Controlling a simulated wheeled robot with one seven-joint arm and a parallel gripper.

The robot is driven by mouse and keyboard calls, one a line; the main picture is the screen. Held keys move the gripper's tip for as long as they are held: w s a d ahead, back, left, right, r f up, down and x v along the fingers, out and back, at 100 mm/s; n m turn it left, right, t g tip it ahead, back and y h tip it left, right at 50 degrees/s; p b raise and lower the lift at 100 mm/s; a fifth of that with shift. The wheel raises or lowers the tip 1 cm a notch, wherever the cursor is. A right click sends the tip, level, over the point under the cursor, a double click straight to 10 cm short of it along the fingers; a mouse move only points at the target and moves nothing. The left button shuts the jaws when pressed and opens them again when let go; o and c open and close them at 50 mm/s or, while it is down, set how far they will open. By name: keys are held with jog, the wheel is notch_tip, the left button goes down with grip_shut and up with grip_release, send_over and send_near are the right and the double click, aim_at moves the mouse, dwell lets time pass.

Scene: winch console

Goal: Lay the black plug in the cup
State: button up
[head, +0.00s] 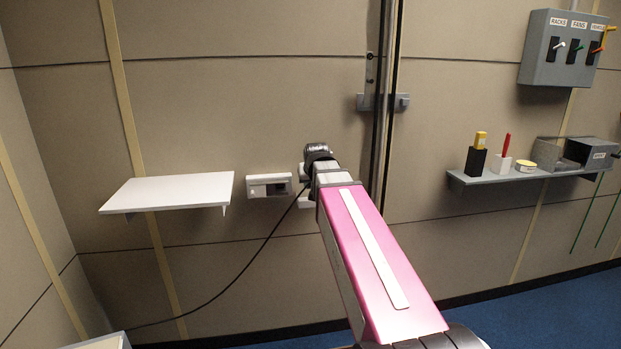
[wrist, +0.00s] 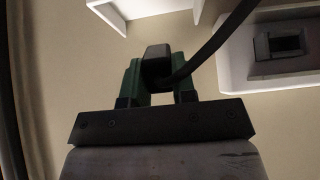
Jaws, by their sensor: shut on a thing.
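My gripper (head: 318,154) is at the end of my pink arm, in front of the wall right of the socket box. In the wrist view its green fingers (wrist: 158,78) are shut on the black plug (wrist: 156,56), whose black cord (wrist: 210,45) runs to the upper right. In the head view the cord (head: 245,268) hangs down and left.
A white socket box (head: 255,187) is on the wall, left of my gripper. A bare white shelf (head: 165,192) is farther left. A dark vertical rail (head: 379,150) stands right of my gripper. A grey shelf (head: 520,176) holds small holders; a switch box (head: 540,75) hangs above.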

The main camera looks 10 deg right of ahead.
jog(key=shift+f, duration=1.7)
jog(key=o, duration=1)
jog(key=v, duration=1)
jog(key=shift+s+r, duration=0.25)
jog(key=shift+r, duration=0.05)
jog(key=shift+f, duration=0.15)
jog(key=s+f+g, duration=0.2)
jog(key=s+f, duration=0.2)
jog(key=f, duration=0.7)
jog(key=s+f+g, duration=0.3)
jog(key=s+f, duration=0.2)
jog(key=f, duration=0.7)
jog(key=s+f+g, duration=0.2)
jog(key=s+f, duration=0.3)
jog(key=f, duration=0.7)
jog(key=shift+f+g, duration=0.2)
jog(key=shift+g, duration=0.1)
